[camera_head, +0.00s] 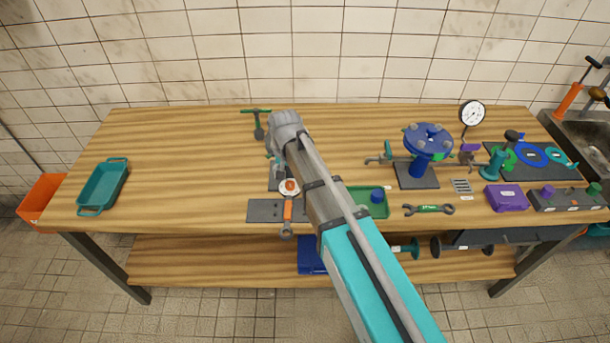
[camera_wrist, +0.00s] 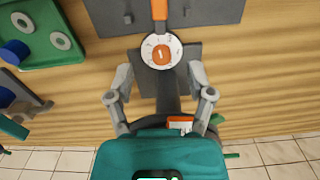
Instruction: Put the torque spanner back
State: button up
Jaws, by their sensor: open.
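The torque spanner, with an orange handle and a round white dial (camera_head: 290,187), lies at the middle of the bench. Its handle crosses a dark grey plate (camera_head: 262,211), with a grey end toward the front edge. In the wrist view its dial (camera_wrist: 162,51) has an orange centre and shows at upper middle, with the handle running up over the plate (camera_wrist: 215,12). My gripper (camera_wrist: 161,78) is open, its fingers on either side of a dark part below the dial. I cannot tell if they touch it. In the head view my wrist hides most of my gripper (camera_head: 275,163).
A green T-handled tool (camera_head: 257,122) lies behind my wrist. A green tray (camera_head: 372,203) and a blue flanged valve (camera_head: 428,143) stand right of my arm. An open-ended wrench (camera_head: 428,209) lies near the front. A teal tray (camera_head: 103,186) is far left, with clear bench between.

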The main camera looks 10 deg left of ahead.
jog(key=s+d, duration=0.2)
jog(key=d, duration=1)
jog(key=s+d+m, duration=0.1)
jog(key=s+d, duration=0.2)
jog(key=d, duration=1)
jog(key=s+d+m, duration=0.1)
jog(key=s+d, duration=0.1)
jog(key=d, duration=1)
jog(key=shift+s+d, duration=0.2)
jog(key=shift+s, duration=0.05)
